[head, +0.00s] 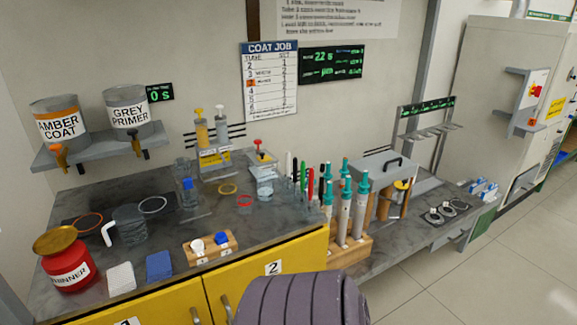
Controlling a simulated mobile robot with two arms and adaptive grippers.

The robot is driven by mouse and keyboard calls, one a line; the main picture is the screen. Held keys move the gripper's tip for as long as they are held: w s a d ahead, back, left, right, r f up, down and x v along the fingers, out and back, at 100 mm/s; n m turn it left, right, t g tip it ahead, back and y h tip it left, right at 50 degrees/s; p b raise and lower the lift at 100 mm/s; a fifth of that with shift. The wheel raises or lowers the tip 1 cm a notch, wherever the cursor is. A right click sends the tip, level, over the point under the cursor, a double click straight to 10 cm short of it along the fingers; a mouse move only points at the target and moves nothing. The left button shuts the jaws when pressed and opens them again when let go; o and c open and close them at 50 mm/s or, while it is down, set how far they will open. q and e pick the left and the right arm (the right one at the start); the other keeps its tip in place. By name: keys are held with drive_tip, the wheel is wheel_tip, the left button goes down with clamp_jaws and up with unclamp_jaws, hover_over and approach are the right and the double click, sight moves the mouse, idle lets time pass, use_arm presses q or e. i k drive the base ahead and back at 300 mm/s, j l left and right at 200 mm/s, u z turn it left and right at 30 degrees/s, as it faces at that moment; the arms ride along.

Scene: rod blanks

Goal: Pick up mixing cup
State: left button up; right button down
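A grey, see-through cup (131,226) with a white handle on its left side stands upright on the dark counter (215,213), at the left; it looks like the mixing cup. It stands between an orange ring (87,224) and a white ring (152,205). Whether it holds anything is too small to tell. Neither of my grippers is in view.
A red thinner can (67,265) with a brass top stands front left of the cup. White (121,278) and blue (159,266) pads lie in front. A wooden block (210,248) is to the right. Amber (59,122) and grey (128,110) paint tanks sit on a shelf above.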

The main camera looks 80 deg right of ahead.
sight(245, 205)
drive_tip(key=z, duration=2.3)
